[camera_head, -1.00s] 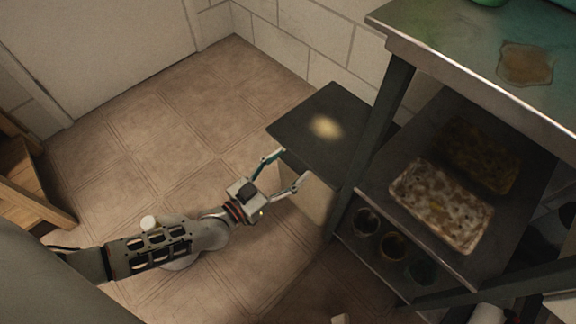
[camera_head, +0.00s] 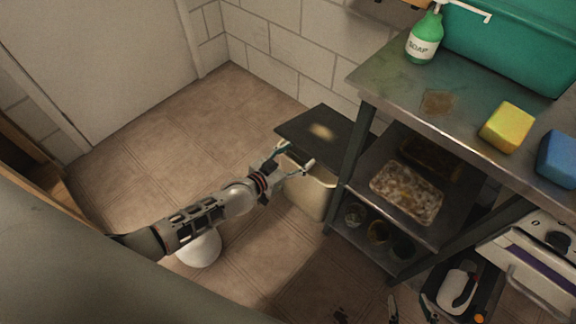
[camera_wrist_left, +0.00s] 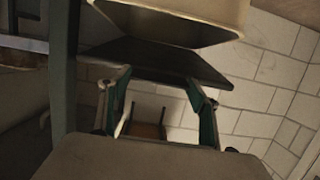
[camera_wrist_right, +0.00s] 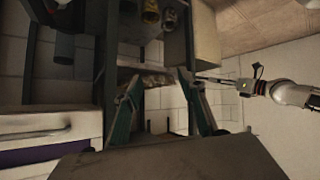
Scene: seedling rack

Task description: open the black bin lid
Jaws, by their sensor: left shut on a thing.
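The black bin lid (camera_head: 325,130) tops the beige bin (camera_head: 308,196) between the wall and the metal shelf unit. My left gripper (camera_head: 292,157) is at the lid's near edge. In the left wrist view the picture is upside down: the lid (camera_wrist_left: 150,58) stands a little apart from the bin's rim (camera_wrist_left: 185,12), with a dark gap between. The left gripper (camera_wrist_left: 158,78) has its fingertips at the lid's edge and is shut on it; the exact contact is hard to see.
The metal shelf unit (camera_head: 358,168) stands close to the right of the bin. A soap bottle (camera_head: 424,40), a yellow sponge (camera_head: 507,127) and a teal tub (camera_head: 520,35) are on its top. The tiled floor (camera_head: 150,150) left of the bin is clear.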

